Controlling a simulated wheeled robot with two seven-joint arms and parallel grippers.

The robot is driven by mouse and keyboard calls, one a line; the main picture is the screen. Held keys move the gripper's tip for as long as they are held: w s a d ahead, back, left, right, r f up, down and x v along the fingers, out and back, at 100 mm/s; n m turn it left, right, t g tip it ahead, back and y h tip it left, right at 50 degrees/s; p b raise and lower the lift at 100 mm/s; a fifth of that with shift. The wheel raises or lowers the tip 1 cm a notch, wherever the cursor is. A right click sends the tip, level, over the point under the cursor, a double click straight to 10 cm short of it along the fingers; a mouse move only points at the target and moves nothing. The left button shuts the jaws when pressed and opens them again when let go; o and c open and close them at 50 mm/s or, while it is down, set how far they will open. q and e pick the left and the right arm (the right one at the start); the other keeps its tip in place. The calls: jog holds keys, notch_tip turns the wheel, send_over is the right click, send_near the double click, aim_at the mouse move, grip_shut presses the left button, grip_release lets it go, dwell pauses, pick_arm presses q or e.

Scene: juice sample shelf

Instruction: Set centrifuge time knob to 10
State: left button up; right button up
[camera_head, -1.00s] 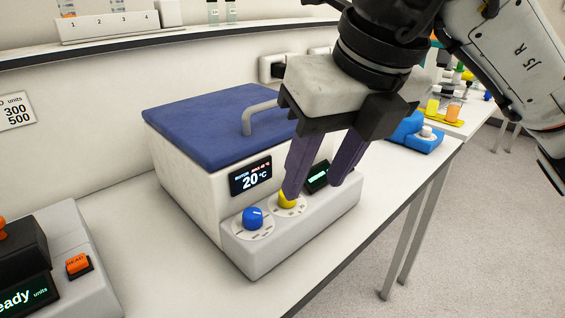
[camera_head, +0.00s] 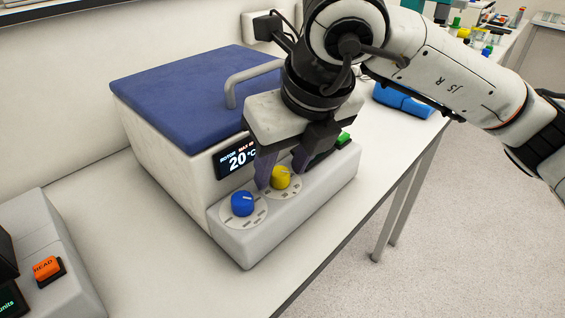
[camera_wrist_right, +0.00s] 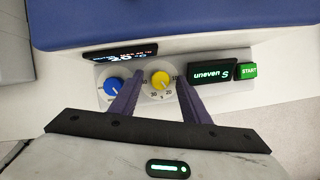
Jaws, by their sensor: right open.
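The centrifuge is a white box with a blue lid (camera_head: 190,100) and a sloped grey front panel. A yellow knob (camera_head: 281,178) sits on a round dial with printed numbers, which read about 10, 20 and 30 in the wrist view (camera_wrist_right: 160,79). A blue knob (camera_head: 242,204) is to its left, also visible in the wrist view (camera_wrist_right: 114,86). My right gripper (camera_head: 280,177) points down, open, with one finger on each side of the yellow knob. I cannot tell whether the fingers touch it. My left gripper is out of view.
A display (camera_head: 237,160) reading 20 °C is behind the knobs. A small display (camera_wrist_right: 212,72) reading "uneven" and a green START button (camera_wrist_right: 248,71) are on the right. The bench edge runs close in front.

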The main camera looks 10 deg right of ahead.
jog(key=shift+f, duration=0.1)
jog(key=shift+w, duration=0.1)
jog(key=c, duration=1)
jog(key=shift+f+n+b, duration=0.1)
jog(key=shift+n+b, duration=0.4)
jog(key=shift+b, duration=0.05)
jog(key=shift+d+n+y+b, duration=0.15)
jog(key=shift+n+y+b, duration=0.45)
jog(key=shift+n+b, duration=0.35)
jog(key=shift+w+n+g+y+b, duration=0.1)
jog(key=shift+n+g+y+b, duration=0.25)
jog(key=shift+n, duration=0.6)
jog(key=shift+n+g, duration=0.35)
jog(key=shift+n, duration=0.55)
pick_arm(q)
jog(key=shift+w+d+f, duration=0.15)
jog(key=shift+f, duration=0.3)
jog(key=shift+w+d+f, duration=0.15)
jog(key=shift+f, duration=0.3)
pick_arm(e)
jog(key=n+g, duration=0.1)
jog(key=n, duration=0.1)
jog(key=n+y, duration=0.1)
jog(key=n, duration=0.2)
jog(key=shift+w+d+r+g, duration=0.1)
jog(key=shift+w+r+g, duration=0.1)
jog(key=shift+g, duration=0.2)
jog(key=shift+n, duration=0.4)
